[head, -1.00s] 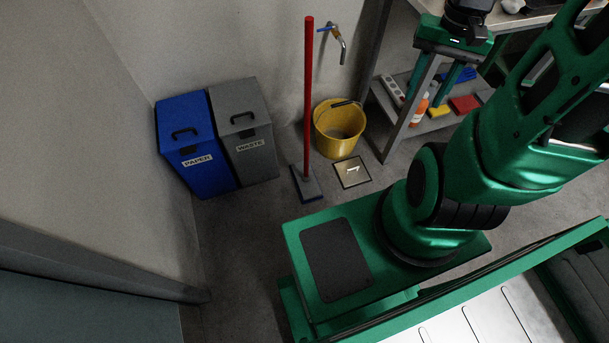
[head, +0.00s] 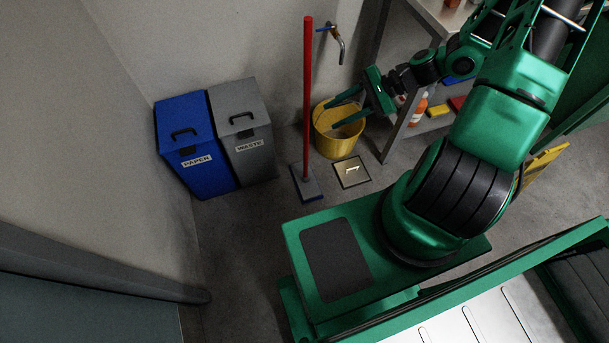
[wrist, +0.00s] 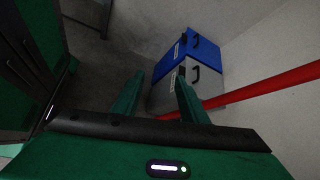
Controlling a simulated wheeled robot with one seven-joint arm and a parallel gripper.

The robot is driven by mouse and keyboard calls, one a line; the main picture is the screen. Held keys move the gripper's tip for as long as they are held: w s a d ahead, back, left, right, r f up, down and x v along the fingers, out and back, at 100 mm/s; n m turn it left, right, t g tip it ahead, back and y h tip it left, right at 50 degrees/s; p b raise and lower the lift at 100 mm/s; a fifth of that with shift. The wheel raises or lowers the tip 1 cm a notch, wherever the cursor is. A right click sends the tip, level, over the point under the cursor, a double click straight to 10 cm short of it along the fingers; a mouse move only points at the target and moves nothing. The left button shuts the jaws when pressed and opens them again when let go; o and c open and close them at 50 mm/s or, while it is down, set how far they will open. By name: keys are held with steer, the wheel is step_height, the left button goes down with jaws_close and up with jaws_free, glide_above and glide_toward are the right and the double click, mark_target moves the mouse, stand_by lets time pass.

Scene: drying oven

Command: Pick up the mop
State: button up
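The mop (head: 308,105) stands upright on the floor in the head view, with a red pole and a flat grey-blue head (head: 307,184). Its red pole also crosses the right side of the wrist view (wrist: 265,88) at a slant. My gripper (head: 337,113) is open, its two fingers apart and pointing left toward the pole, in front of the yellow bucket. It is to the right of the pole and appears empty. In the wrist view the fingers (wrist: 158,97) are spread, and part of the pole passes behind the right finger.
A blue paper bin (head: 185,125) and a grey waste bin (head: 240,115) stand left of the mop. A yellow bucket (head: 335,143) and a floor drain cover (head: 351,172) are to its right. A wall tap (head: 335,40) is above. A shelf (head: 425,125) stands further right.

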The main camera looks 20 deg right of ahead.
steer(key=w+a+m+t+y, duration=0.2)
steer(key=w+m+t, duration=0.2)
steer(key=w+m, duration=0.1)
steer(key=m+t, duration=0.6)
steer(key=m, duration=0.1)
glide_toward(310, 71)
steer(key=x, duration=0.4)
steer(key=shift+a, duration=0.25)
steer(key=x, duration=0.5)
steer(key=shift+w, duration=0.25)
steer(key=x, duration=0.5)
steer(key=shift+w+r, duration=0.1)
steer(key=shift+w, duration=0.25)
steer(key=shift+c, duration=0.6)
jaws_close()
